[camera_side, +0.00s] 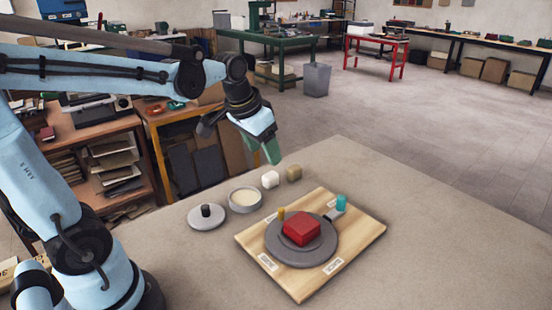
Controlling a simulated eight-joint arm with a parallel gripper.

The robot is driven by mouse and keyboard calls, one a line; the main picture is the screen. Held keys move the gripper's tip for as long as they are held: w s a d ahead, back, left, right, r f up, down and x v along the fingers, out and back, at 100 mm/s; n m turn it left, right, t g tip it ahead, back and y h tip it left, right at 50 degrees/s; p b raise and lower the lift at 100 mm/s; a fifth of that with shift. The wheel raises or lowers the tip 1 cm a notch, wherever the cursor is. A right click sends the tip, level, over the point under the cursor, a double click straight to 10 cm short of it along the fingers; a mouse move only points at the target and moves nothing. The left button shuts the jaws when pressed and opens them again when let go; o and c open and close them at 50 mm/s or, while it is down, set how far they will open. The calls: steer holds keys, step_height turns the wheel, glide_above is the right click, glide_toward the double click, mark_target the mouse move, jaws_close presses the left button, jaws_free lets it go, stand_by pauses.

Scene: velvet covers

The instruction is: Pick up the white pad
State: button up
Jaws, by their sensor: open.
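The white pad (270,179) is a small rounded white block lying on the table top behind the wooden board. It sits between a round dish and a tan block. My gripper (262,151) hangs in the air above and slightly left of the white pad, tilted downward. It is open and empty, and apart from the pad. The far finger is partly hidden behind the nearer parts of the gripper.
A tan block (294,173) sits just right of the pad. A dish with cream-coloured contents (245,198) and a grey lid with a black knob (206,215) stand to the left. The wooden board (309,287) carries a grey disc (285,258) and a red block (301,231). The right table side is clear.

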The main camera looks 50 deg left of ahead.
mark_target(270, 174)
steer(key=w+a+f+g, duration=0.3)
steer(key=w+a+f, duration=0.1)
steer(key=w+a, duration=0.4)
steer(key=shift+h, duration=0.3)
steer(key=f, duration=0.7)
steer(key=w+a+f, duration=0.1)
steer(key=f, duration=0.3)
steer(key=shift+f, duration=0.35)
steer(key=c, duration=1)
steer(key=shift+c, duration=0.2)
steer(key=shift+r, duration=0.1)
steer(key=shift+r, duration=0.6)
step_height(270, 174, up, 2)
steer(key=shift+r, duration=0.25)
steer(key=s+d+r, duration=0.2)
steer(key=d+r, duration=0.5)
steer(key=d, duration=0.4)
steer(key=shift+s+d, duration=0.3)
steer(key=shift+s, duration=0.05)
